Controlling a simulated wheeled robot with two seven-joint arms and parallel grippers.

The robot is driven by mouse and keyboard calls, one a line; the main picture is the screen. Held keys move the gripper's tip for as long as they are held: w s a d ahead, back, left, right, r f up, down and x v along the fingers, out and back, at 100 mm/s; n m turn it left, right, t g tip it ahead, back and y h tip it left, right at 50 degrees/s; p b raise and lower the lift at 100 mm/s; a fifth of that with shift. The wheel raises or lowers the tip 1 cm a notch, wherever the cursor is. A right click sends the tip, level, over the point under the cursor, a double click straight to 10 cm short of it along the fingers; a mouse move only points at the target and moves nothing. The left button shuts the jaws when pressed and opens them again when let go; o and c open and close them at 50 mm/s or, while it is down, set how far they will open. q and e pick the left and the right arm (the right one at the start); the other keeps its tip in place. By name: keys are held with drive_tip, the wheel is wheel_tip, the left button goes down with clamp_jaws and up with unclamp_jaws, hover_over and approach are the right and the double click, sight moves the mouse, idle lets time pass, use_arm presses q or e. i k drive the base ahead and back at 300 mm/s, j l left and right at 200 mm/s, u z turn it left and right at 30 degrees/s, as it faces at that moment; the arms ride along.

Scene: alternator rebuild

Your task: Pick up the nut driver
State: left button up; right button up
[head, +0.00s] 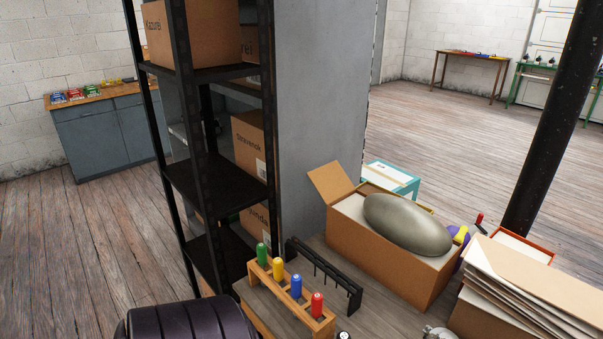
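A wooden tool rack (284,300) stands on the bench at the bottom centre. Upright in it are tools with a green handle (262,254), a yellow handle (278,269), a blue handle (296,286) and a red handle (317,304). Their shafts are mostly hidden by the rack, so I cannot tell which one is the nut driver. Neither of my grippers is in view.
A black slotted rack (322,274) lies behind the tool rack. An open cardboard box (390,255) holding a grey rounded object (407,224) stands right of it, with stacked folders (515,290) further right. Black shelving (215,180) rises behind. A dark padded object (178,321) is at bottom left.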

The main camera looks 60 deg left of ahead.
sight(317, 299)
drive_tip(key=j+u, duration=0.2)
drive_tip(key=u, duration=0.3)
drive_tip(key=j+u, duration=0.2)
drive_tip(key=u, duration=0.25)
drive_tip(key=j+u, duration=0.2)
drive_tip(key=u, duration=0.3)
